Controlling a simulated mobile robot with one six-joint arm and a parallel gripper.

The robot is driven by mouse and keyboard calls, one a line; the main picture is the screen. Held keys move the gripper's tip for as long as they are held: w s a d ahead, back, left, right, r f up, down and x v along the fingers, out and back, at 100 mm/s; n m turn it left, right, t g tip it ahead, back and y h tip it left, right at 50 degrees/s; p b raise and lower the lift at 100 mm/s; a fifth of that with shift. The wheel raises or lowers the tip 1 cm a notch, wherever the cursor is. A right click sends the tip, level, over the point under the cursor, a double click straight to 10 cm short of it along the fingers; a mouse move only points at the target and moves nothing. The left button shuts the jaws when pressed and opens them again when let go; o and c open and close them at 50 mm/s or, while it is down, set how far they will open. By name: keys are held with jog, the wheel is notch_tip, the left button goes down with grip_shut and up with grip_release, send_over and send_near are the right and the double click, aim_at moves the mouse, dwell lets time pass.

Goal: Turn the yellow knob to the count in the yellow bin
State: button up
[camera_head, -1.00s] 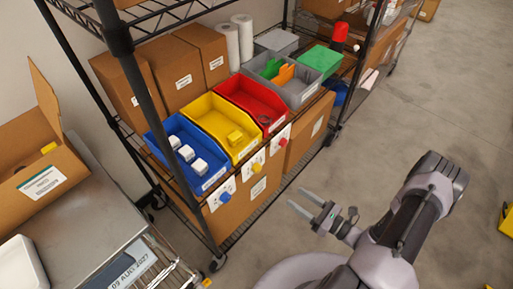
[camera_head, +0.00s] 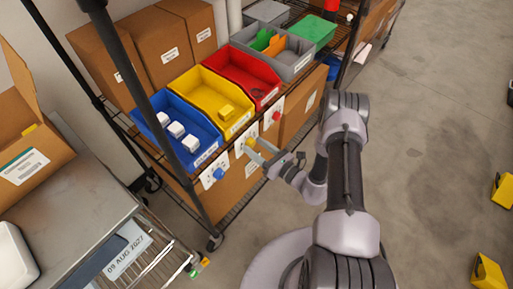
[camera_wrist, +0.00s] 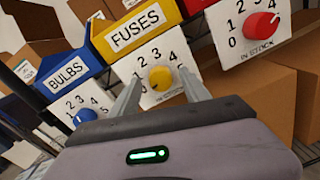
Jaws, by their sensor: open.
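The yellow bin (camera_head: 203,92), labelled FUSES in the wrist view (camera_wrist: 137,27), holds a yellow block-like item (camera_head: 226,112) near its front; I see one. The yellow knob (camera_wrist: 160,77) sits on a white dial plate below that label. It also shows in the head view (camera_head: 250,142). Numbers including 3 and 4 are legible on the dial, but I cannot tell the knob's setting. My gripper (camera_wrist: 160,80) is open, with one finger on each side of the knob in the wrist view. I cannot tell whether they touch it.
A blue knob (camera_wrist: 85,117) and a red knob (camera_wrist: 261,25) sit on neighbouring plates on either side. The blue bin (camera_head: 178,128), red bin (camera_head: 243,75) and cardboard boxes share the shelf rack. A dark rack post (camera_head: 160,130) stands at the left.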

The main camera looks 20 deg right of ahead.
grip_shut()
jog(key=shift+m, duration=0.4)
jog(key=m, duration=0.3)
jog(key=shift+m, duration=1.8)
grip_release()
